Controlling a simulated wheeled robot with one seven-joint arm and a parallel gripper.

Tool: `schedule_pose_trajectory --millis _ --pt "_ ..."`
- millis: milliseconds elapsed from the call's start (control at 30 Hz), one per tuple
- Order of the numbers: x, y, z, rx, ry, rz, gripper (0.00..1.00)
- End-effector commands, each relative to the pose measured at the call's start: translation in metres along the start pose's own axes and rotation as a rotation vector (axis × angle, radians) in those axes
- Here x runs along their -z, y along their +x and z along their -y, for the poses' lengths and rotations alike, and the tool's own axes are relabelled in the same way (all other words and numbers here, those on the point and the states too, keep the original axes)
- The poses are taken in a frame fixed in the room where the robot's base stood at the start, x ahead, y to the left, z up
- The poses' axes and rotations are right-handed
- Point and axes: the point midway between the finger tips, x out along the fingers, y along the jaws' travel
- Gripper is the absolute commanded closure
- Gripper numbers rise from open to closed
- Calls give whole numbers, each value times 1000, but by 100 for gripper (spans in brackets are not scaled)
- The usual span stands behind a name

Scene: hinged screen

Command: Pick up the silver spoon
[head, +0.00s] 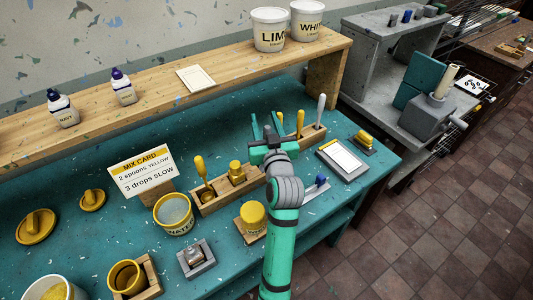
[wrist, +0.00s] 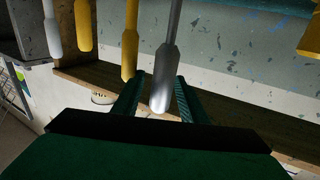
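In the wrist view, the silver spoon (wrist: 165,75) has its smooth grey handle end between the two green fingers of my gripper (wrist: 158,88), nearer the right finger. The fingers stand apart, with a gap visible on the left of the handle; I cannot tell whether the right one touches it. In the head view, my gripper (head: 267,122) is at the left end of the back utensil rack (head: 311,133). The silver spoon cannot be made out there, probably hidden by the gripper.
The pale handle (head: 320,108) also shows in the head view. A wooden shelf (head: 160,90) runs behind the teal table. A second rack (head: 222,196) stands to the left.

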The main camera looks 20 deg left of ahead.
Motion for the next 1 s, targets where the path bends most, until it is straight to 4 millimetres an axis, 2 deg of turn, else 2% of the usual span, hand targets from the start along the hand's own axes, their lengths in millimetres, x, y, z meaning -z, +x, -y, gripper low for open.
schedule_pose_trajectory --millis 33,133,167,567,1000 --pt "0 0 0 0 0 0 73" --pt "0 0 0 0 0 0 97" --pt "0 0 0 0 0 0 100" --pt "3 0 0 0 0 -1 100" --pt "40 -3 1 0 -1 -2 100"
